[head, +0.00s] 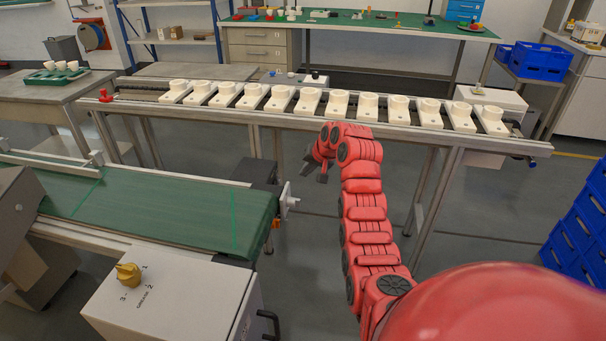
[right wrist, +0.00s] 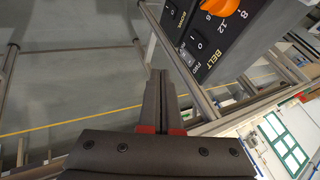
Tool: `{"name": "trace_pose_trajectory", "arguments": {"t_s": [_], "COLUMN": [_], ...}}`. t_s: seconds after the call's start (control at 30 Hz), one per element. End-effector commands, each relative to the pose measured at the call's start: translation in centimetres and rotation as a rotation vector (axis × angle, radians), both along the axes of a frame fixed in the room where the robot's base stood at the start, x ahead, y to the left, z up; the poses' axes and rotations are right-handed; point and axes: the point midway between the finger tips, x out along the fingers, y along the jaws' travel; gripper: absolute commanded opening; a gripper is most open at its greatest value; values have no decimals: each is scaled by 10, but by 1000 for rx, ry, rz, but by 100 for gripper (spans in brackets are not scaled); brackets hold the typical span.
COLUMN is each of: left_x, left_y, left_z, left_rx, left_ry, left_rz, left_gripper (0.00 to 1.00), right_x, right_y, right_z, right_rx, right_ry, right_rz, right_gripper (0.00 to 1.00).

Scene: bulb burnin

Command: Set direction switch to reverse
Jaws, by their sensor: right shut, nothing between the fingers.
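In the right wrist view a dark control panel (right wrist: 222,38) at the upper right carries an orange knob and the lettering BELT. A black rocker switch (right wrist: 197,43) marked with a line and a circle sits on it, with partly readable lettering like FWD at its lower end. Its setting is not clear. My right gripper (right wrist: 160,76) is shut and empty, its fingertips left of and below that rocker; contact does not show. In the head view my right gripper (head: 322,166) is in front of the roller conveyor. I cannot make out the panel there. My left gripper is not in view.
The roller conveyor (head: 480,141) carries a row of white sockets. A green belt (head: 160,205) lies at left. A white box with a yellow dial (head: 128,273) stands in front. Blue crates (head: 585,225) are stacked at right. Open floor shows around my right arm.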

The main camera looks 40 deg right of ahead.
Motion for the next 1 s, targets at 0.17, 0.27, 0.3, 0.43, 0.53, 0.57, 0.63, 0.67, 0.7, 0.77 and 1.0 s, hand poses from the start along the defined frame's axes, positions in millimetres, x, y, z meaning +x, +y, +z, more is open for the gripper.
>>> {"name": "trace_pose_trajectory", "arguments": {"t_s": [0.17,0.27,0.3,0.43,0.53,0.57,0.63,0.67,0.7,0.77,1.0], "left_x": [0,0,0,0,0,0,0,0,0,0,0], "left_y": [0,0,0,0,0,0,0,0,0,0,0], "left_z": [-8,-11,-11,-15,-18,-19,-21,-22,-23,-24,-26], "left_rx": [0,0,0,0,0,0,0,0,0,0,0], "left_ry": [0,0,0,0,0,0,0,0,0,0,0], "left_rz": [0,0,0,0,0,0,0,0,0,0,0], "left_gripper": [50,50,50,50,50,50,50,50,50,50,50], "right_x": [18,25,29,37,46,50,57,59,61,63,70], "right_y": [1,2,1,0,7,10,16,18,19,22,27], "right_z": [-27,-41,-43,-54,-61,-61,-61,-61,-61,-63,-61], "right_rx": [2,3,1,-1,2,0,-2,-1,-1,0,-2], "right_ry": [3,6,2,1,3,1,0,1,1,3,-2], "right_rz": [2,1,0,0,2,2,2,3,3,2,1], "right_gripper": [0,0,0,0,0,0,0,0,0,0,0]}}
